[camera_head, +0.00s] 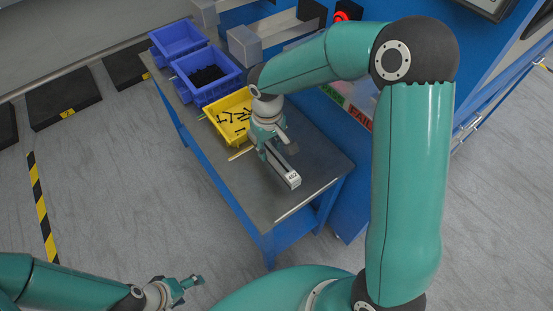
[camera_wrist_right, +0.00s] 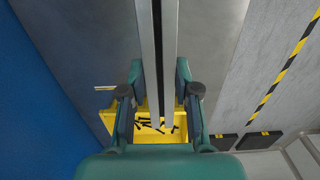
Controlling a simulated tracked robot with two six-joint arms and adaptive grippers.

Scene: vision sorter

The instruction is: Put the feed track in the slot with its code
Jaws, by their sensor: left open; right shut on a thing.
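The feed track (camera_head: 290,178) is a long grey bar with a pale end block that carries a small dark code. It also shows in the right wrist view (camera_wrist_right: 146,50) as two pale rails with a dark groove between, running up the picture. My right gripper (camera_head: 268,141) is shut on the track above the table; its fingers (camera_wrist_right: 158,90) lie on both sides of the track. My left gripper (camera_head: 190,285) is open and empty at the lower left, over the floor and away from the table. I cannot make out a coded slot in these views.
On the blue-framed table (camera_head: 237,182) stand a yellow bin (camera_head: 219,107) with black screws, a blue bin (camera_head: 190,68) with dark parts and another blue bin (camera_head: 172,47). A blue machine with a red button (camera_head: 342,16) and PASS/FAIL chutes (camera_head: 358,117) is at the right.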

